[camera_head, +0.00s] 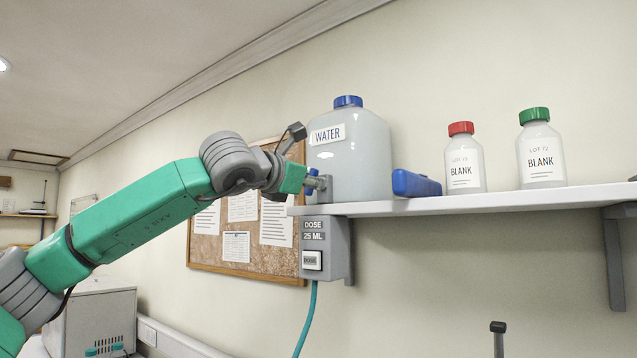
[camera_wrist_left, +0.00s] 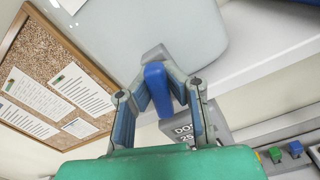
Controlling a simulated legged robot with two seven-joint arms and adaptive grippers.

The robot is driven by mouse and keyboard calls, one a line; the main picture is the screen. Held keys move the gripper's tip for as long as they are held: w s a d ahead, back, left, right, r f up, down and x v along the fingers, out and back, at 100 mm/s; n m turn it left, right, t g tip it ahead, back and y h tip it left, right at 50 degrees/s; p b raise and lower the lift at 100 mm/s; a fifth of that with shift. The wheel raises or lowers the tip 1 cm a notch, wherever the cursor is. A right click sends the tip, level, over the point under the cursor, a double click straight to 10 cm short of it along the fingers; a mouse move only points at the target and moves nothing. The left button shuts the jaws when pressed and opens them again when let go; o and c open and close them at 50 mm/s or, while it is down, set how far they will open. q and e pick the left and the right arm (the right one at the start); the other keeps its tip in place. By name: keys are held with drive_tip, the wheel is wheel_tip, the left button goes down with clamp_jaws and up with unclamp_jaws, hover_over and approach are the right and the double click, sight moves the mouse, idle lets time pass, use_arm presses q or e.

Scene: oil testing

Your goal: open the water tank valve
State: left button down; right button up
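The translucent water tank (camera_head: 366,160) with a blue cap and WATER label stands on the shelf's left end. Its valve (camera_head: 322,183) sticks out low on the left side. The blue valve handle (camera_wrist_left: 158,90) stands between my left gripper's fingers in the left wrist view. My left gripper (camera_head: 308,182) reaches the valve from the left. In the left wrist view the fingertips (camera_wrist_left: 159,77) converge on both sides of the handle and appear to touch it. The tank's outlet is partly hidden by the gripper. My right gripper is not in view.
The white shelf (camera_head: 480,202) holds a blue box-like object (camera_head: 415,184) and two BLANK bottles, red-capped (camera_head: 464,160) and green-capped (camera_head: 541,150). A grey dose box (camera_head: 326,247) with a hose hangs below the tank. A cork board (camera_head: 203,248) is on the wall behind.

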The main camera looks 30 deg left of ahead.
use_arm(q)
drive_tip(key=n+b, duration=0.2)
drive_tip(key=b, duration=0.1)
drive_tip(key=n+b, duration=0.1)
drive_tip(key=n, duration=0.1)
drive_tip(key=shift+s+f+h, duration=0.1)
drive_tip(key=shift+f+h, duration=0.15)
drive_tip(key=shift+h, duration=0.05)
drive_tip(key=shift+a, duration=0.1)
